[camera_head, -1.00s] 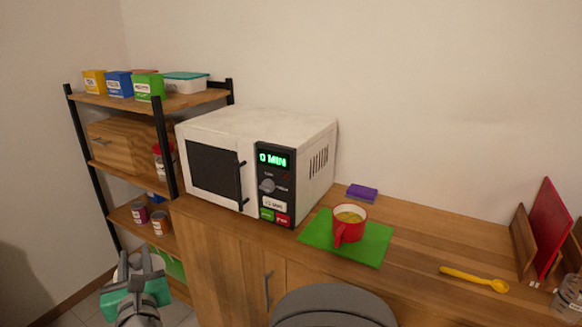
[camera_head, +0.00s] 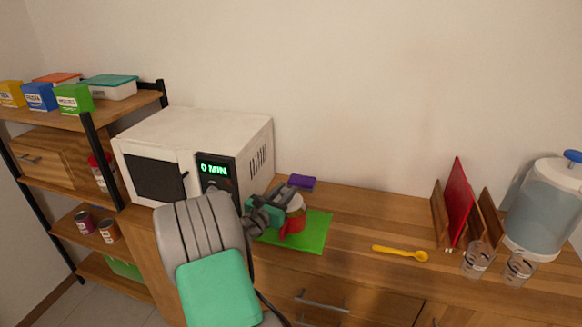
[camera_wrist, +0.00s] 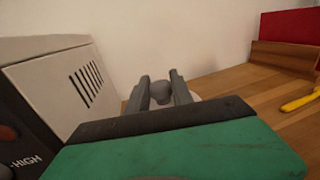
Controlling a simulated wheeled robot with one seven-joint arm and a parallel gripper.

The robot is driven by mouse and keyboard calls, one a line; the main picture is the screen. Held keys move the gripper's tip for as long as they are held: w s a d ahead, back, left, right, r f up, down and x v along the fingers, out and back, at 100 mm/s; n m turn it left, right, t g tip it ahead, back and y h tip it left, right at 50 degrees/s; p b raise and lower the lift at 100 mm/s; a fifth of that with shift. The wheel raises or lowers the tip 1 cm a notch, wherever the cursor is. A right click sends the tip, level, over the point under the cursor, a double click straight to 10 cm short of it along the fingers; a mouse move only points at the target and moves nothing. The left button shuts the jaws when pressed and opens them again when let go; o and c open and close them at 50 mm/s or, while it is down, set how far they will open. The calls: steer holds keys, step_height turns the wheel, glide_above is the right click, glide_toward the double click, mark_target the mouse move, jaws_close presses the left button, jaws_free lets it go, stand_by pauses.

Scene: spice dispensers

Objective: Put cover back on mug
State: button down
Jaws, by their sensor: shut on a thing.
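The red mug (camera_head: 294,224) stands on the green mat (camera_head: 315,232) beside the microwave, partly hidden by my gripper. My gripper (camera_head: 284,200) is at the mug's upper left. In the wrist view my gripper (camera_wrist: 161,88) is shut on a round grey knob (camera_wrist: 161,93), which looks like the knob of the cover. A pale edge of the cover (camera_head: 297,204) shows over the mug in the head view. I cannot tell whether it rests on the rim or hangs just above it. The soup is hidden.
The white microwave (camera_head: 200,135) stands close to the left of my gripper. A purple sponge-like block (camera_head: 302,182) lies behind the mug. A yellow spoon (camera_head: 400,253), a red board (camera_head: 460,203), glasses (camera_head: 478,260) and a dispenser (camera_head: 545,210) are to the right.

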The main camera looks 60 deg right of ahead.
mark_target(289, 222)
steer(key=shift+m+g, duration=0.3)
steer(key=shift+g, duration=0.1)
steer(key=d+r, duration=0.3)
steer(key=d, duration=0.1)
steer(key=shift+s+r, duration=0.1)
steer(key=shift+r, duration=0.2)
step_height(289, 222, down, 5)
steer(key=b, duration=0.5)
steer(key=shift+f+b, duration=0.15)
steer(key=shift+b, duration=0.15)
steer(key=shift+f+b, duration=0.45)
steer(key=shift+f, duration=0.6)
steer(key=shift+a+f+p, duration=0.1)
steer(key=shift+a+p, duration=0.05)
steer(key=shift+p, duration=0.45)
steer(key=shift+f, duration=0.45)
steer(key=c, duration=1)
jaws_free()
steer(key=shift+c, duration=0.2)
steer(key=shift+a, duration=0.1)
